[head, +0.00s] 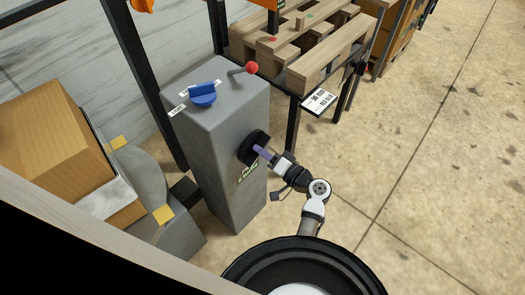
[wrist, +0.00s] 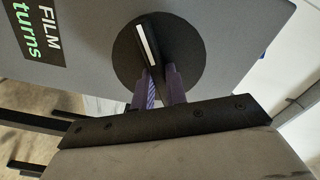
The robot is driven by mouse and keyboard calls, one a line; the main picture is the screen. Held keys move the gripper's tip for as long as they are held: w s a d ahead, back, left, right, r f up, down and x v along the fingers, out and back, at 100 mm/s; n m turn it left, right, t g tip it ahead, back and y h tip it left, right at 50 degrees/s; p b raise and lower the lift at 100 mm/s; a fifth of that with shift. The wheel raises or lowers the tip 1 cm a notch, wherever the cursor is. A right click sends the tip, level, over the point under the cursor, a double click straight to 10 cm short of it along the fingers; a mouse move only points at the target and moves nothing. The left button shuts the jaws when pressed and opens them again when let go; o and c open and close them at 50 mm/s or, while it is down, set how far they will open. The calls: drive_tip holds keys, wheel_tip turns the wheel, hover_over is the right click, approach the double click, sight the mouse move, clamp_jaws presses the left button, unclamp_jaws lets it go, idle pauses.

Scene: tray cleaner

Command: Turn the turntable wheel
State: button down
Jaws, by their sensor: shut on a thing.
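The turntable wheel is a round black dial (head: 247,147) on the side face of a grey post. In the wrist view the dial (wrist: 128,68) has a raised black bar with a white stripe, tilted with its top to the left. My gripper (head: 261,152) reaches the dial from the right. In the wrist view its purple fingers (wrist: 159,82) are shut on the lower part of the bar, one on each side. A label reading "FILM turns" (wrist: 35,48) is beside the dial.
The grey post (head: 205,120) carries a blue knob (head: 203,93) and a red-balled lever (head: 251,68) on top. A cardboard box (head: 60,130) stands at the left. Wooden pallets (head: 315,65) are behind. The floor at the right is clear.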

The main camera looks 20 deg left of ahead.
drive_tip(key=shift+m, duration=0.3)
idle(0.4)
drive_tip(key=c, duration=1.4)
unclamp_jaws()
drive_tip(key=shift+c, duration=0.2)
drive_tip(key=shift+d, duration=0.1)
drive_tip(key=b+v, duration=0.3)
drive_tip(key=v, duration=1)
drive_tip(key=shift+d, duration=0.35)
drive_tip(key=shift+s, duration=0.1)
